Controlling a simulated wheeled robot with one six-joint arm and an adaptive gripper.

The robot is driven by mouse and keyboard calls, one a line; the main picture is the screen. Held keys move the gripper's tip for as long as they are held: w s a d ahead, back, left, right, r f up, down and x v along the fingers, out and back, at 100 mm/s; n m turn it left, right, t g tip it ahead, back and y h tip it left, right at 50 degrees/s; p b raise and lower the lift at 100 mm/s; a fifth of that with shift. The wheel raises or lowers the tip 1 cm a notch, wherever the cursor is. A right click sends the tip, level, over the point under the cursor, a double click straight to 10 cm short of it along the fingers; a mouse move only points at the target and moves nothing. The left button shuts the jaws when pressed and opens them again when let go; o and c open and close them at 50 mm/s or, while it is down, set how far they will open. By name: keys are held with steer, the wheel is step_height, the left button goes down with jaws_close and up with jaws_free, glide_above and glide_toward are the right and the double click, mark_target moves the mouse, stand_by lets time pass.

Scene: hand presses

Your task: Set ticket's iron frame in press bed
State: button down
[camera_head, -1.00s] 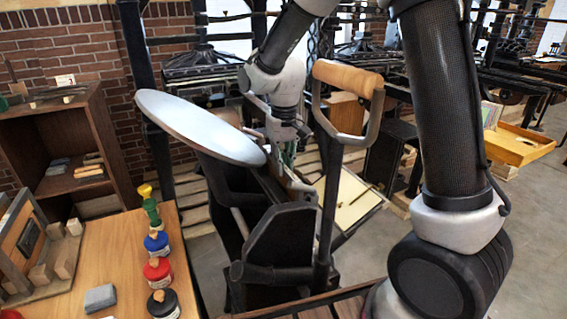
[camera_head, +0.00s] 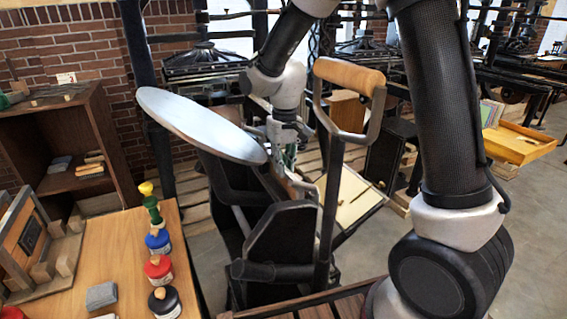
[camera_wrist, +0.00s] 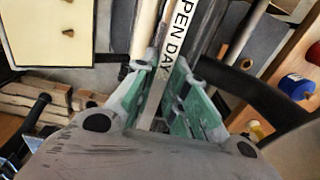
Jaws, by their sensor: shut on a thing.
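My gripper (camera_wrist: 160,75) is shut on the iron frame, whose pale strip (camera_wrist: 178,42) reads "PEN DAY", the first part being cut off. A thin grey bar of the frame lies between the green fingers. In the head view my gripper (camera_head: 289,152) is low behind the press's round ink disc (camera_head: 200,125), close to the press body (camera_head: 280,240). The disc and the press hide most of the frame and the bed there. I cannot tell whether the frame touches the bed.
The wooden-grip press handle (camera_head: 348,74) stands just right of my gripper. A cream board (camera_head: 355,198) juts out right of the press. A wooden table (camera_head: 125,240) at left carries ink pots (camera_head: 157,270) near its edge. Shelves (camera_head: 70,150) stand behind.

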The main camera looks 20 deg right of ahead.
steer(key=shift+f, duration=1)
stand_by(1.5)
steer(key=c, duration=1.4)
jaws_free()
steer(key=shift+o, duration=0.6)
steer(key=shift+r, duration=2.25)
steer(key=shift+d, duration=0.1)
steer(key=w+d+r, duration=0.1)
steer(key=d+r, duration=0.3)
steer(key=d, duration=0.3)
steer(key=shift+w+d, duration=0.3)
steer(key=shift+d, duration=0.05)
